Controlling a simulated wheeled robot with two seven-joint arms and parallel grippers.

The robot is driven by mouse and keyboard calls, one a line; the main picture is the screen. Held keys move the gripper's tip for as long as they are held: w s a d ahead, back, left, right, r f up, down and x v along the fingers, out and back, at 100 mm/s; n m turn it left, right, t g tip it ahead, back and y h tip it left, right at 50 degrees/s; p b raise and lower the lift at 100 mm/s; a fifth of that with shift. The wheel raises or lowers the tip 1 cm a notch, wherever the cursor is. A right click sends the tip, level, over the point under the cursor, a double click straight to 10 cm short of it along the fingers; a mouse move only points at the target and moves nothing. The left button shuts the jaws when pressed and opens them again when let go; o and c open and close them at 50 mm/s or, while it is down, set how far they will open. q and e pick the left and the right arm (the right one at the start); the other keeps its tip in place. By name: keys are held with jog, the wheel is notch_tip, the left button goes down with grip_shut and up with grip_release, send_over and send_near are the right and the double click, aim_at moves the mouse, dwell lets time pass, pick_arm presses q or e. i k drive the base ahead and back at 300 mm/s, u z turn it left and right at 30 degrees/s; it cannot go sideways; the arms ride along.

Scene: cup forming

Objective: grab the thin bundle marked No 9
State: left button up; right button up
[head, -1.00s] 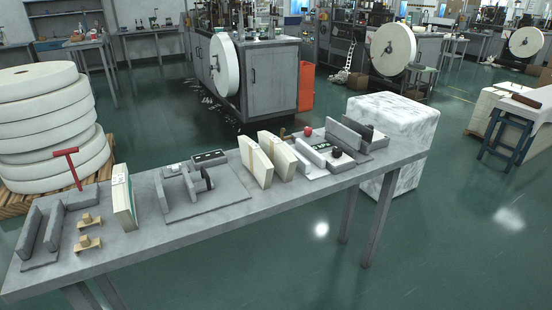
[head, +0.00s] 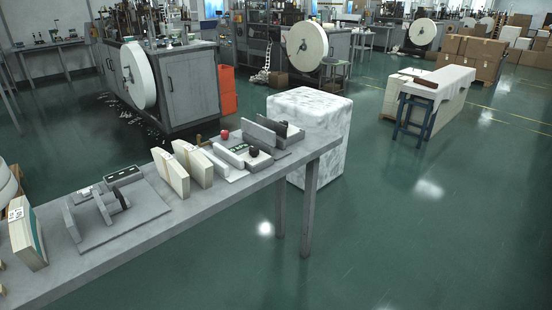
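Several cream, block-like bundles stand upright on the long grey table (head: 235,195). One bundle (head: 28,235) with a green-edged side stands at the table's left part. Two more bundles, a left one (head: 171,173) and a right one (head: 192,164), stand side by side near the middle. Their labels are too small to read, so I cannot tell which is No 9. Neither of my grippers is in view.
A grey fixture (head: 110,205) sits between the bundles. Grey blocks (head: 265,138) and a red ball (head: 224,135) are at the table's right end. A wrapped white block (head: 312,125) stands behind that end. The green floor at right is open.

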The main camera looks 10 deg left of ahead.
aim_at(196, 164)
jog(key=z, duration=1.4)
jog(key=i, duration=0.8)
jog(key=u, duration=3.1)
